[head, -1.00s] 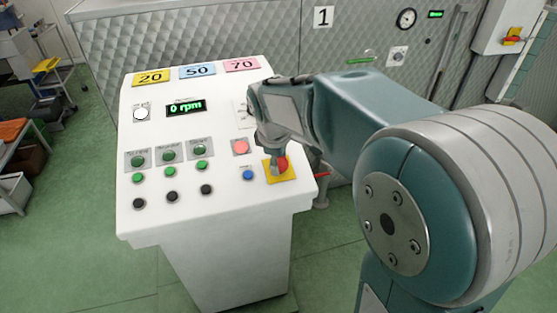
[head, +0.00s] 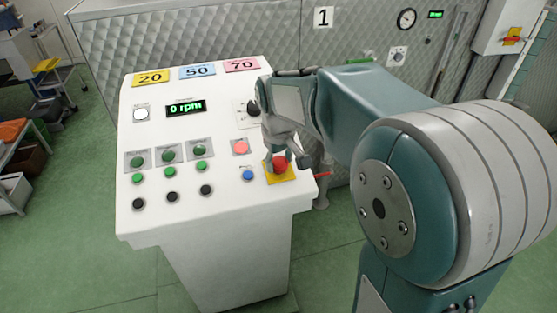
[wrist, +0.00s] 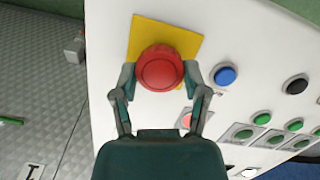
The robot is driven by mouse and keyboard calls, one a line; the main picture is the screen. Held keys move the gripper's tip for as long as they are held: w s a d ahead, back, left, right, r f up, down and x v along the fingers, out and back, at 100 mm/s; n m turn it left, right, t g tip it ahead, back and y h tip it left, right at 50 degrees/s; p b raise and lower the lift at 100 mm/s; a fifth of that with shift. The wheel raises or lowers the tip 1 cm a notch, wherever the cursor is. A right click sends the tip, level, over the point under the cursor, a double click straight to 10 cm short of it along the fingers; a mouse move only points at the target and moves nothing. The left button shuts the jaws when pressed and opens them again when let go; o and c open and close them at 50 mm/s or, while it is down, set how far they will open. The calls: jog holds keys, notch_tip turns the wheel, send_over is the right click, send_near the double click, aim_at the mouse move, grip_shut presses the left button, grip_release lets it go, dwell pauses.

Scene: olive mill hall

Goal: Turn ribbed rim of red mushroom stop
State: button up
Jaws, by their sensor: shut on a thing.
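The red mushroom stop (head: 281,165) sits on a yellow plate (head: 291,178) at the lower right of the white control panel. In the wrist view the round red stop (wrist: 160,68) shows nearly whole, with its yellow plate (wrist: 147,32) behind it. My gripper (head: 286,164) reaches down to it from above. In the wrist view my gripper (wrist: 160,75) has one finger on each side of the stop, shut on its rim. The fine ribs of the rim are too small to make out.
A blue button (head: 248,175) and a lit red button (head: 241,147) are close by on the white panel (head: 225,220). Green and black buttons lie further left. The display (head: 186,108) reads 0 rpm. A black knob (head: 253,108) sits behind my gripper.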

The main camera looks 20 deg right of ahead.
aim_at(279, 169)
jog(key=shift+f+m, duration=0.1)
jog(key=shift+m, duration=0.3)
jog(key=o, duration=1.1)
jog(key=shift+o, duration=0.2)
notch_tip(279, 169, up, 12)
jog(key=s, duration=0.1)
jog(key=shift+s+a, duration=0.25)
jog(key=shift+a, duration=0.05)
